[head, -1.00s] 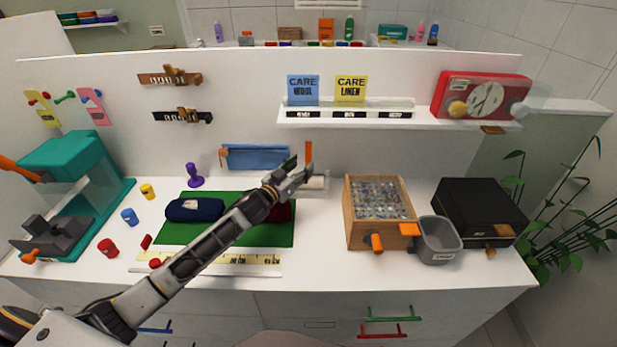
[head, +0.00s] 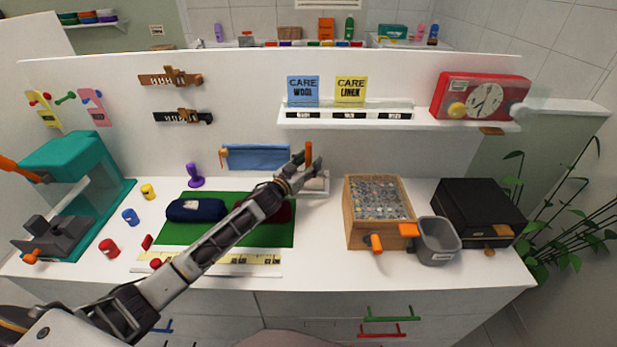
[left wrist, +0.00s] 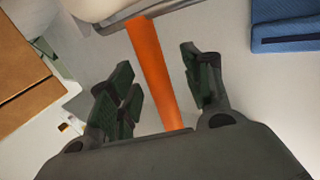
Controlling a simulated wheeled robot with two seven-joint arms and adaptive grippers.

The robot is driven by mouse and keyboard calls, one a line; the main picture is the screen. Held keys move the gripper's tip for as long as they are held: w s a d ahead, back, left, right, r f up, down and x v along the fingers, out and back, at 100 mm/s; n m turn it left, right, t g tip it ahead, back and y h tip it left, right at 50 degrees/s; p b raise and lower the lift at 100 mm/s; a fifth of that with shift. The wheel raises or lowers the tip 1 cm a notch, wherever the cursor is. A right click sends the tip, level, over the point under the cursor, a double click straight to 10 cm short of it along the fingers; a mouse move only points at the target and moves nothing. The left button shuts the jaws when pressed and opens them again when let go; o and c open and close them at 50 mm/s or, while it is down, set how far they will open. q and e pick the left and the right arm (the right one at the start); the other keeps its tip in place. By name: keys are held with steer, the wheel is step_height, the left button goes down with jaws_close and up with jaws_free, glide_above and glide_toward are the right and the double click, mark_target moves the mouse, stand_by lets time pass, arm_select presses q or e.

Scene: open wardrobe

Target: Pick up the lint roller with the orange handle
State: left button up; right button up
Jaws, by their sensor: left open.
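The lint roller's orange handle (head: 309,152) stands upright near the back panel in the head view. Its pale roller end (head: 316,184) sits low on a light holder, partly hidden by my gripper. My left gripper (head: 309,163) is open at the handle. In the left wrist view the orange handle (left wrist: 153,72) runs between the two open fingers (left wrist: 165,90), with a visible gap to the right finger. My right gripper is not in view.
A blue cloth (head: 258,157) hangs behind my gripper. A wooden box of beads (head: 356,225) and a grey bin (head: 440,243) stand to the right. A green mat (head: 180,236) with dark folded items lies under my left arm. A shelf (head: 440,125) is above.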

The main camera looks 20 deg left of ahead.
arm_select(q)
steer(key=shift+w, duration=0.15)
steer(key=shift+c, duration=0.3)
steer(key=c, duration=1)
jaws_close()
steer(key=shift+r, duration=0.15)
